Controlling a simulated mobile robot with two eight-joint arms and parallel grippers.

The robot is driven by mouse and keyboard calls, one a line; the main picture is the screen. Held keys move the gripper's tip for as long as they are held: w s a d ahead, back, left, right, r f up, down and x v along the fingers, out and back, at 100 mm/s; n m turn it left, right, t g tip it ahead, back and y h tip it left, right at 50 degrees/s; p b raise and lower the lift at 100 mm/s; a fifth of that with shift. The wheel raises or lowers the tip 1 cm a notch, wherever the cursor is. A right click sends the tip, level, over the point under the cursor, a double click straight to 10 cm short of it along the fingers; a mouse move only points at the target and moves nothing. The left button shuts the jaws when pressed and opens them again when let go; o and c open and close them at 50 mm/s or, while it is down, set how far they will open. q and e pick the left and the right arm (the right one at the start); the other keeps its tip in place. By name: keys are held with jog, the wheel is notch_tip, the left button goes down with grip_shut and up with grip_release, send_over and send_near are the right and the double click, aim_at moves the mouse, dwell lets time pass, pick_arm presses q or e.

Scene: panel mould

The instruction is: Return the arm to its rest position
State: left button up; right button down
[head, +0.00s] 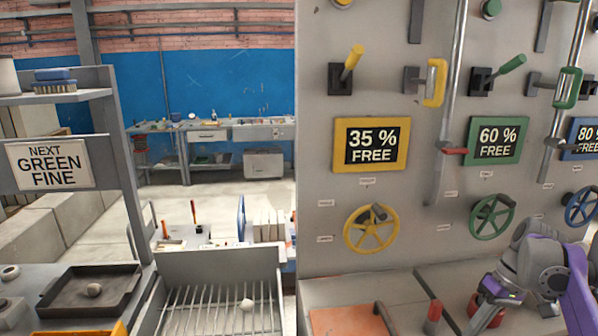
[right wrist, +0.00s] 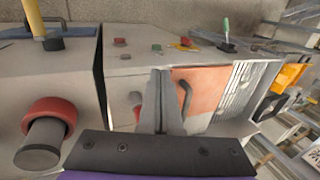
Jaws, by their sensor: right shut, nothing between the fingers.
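My right arm (head: 545,270), grey and purple, comes in at the lower right of the head view, in front of the panel's lower part. In the right wrist view my right gripper (right wrist: 161,75) is shut, with its two grey fingers together and nothing between them. Behind the fingers is an orange plate (right wrist: 205,85) with a dark handle (right wrist: 185,98); I cannot tell the exact gap to it. The fingertips are not clear in the head view. My left gripper is not in view.
The panel (head: 320,90) carries a yellow handwheel (head: 372,230), a green handwheel (head: 491,217), levers and signs. A red-collared knob (right wrist: 48,120) stands at the left of the wrist view. A slatted tray (head: 205,305) and a dark tray (head: 70,305) are at the lower left.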

jog(key=s+a+f+t+h, duration=0.2)
jog(key=s+a+f+t, duration=0.1)
jog(key=s+a+f, duration=0.5)
jog(key=s+a+f+m+t+h, duration=0.1)
jog(key=s+a+f+t+h, duration=0.1)
jog(key=s+a+f, duration=0.6)
jog(key=s+a+t, duration=0.1)
jog(key=s+a, duration=0.1)
jog(key=a, duration=0.2)
jog(key=shift+a, duration=0.3)
